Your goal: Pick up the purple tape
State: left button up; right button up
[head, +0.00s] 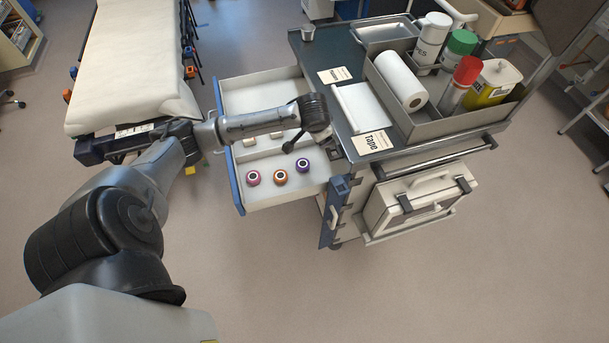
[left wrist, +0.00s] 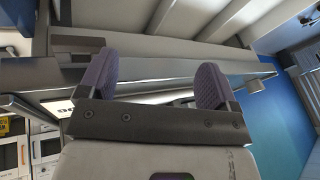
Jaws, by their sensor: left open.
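The purple tape (head: 303,166) is a small roll with a dark-ringed white centre. It lies in the front compartment of the open white drawer (head: 280,194), to the right of the orange tape (head: 280,177) and the pink tape (head: 253,178). My left arm reaches over the drawer, its wrist end above and slightly right of the purple tape. In the left wrist view my left gripper (left wrist: 155,68) is open, with two grey-purple finger pads and nothing between them. No tape shows in that view. My right gripper is not in view.
The drawer belongs to a dark-topped cart (head: 345,60) with a "Tape" card (head: 372,142) near its edge. A grey bin (head: 440,118) on the cart holds bottles and a paper roll. A stretcher (head: 130,60) stands at left. Floor in front is clear.

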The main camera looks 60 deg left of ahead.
pick_arm(q)
notch_tip(320, 180, down, 4)
jog(key=s+a+n+g+h, duration=0.2)
jog(key=a+n, duration=0.1)
jog(key=n, duration=0.5)
jog(key=n+g+h+b, duration=0.1)
jog(key=n+h, duration=0.1)
jog(key=n, duration=0.7)
send_over(303, 164)
notch_tip(303, 164, down, 11)
jog(key=shift+r, duration=0.2)
jog(key=shift+f+b, duration=0.7)
jog(key=shift+f, duration=2.1)
jog(key=c, duration=1)
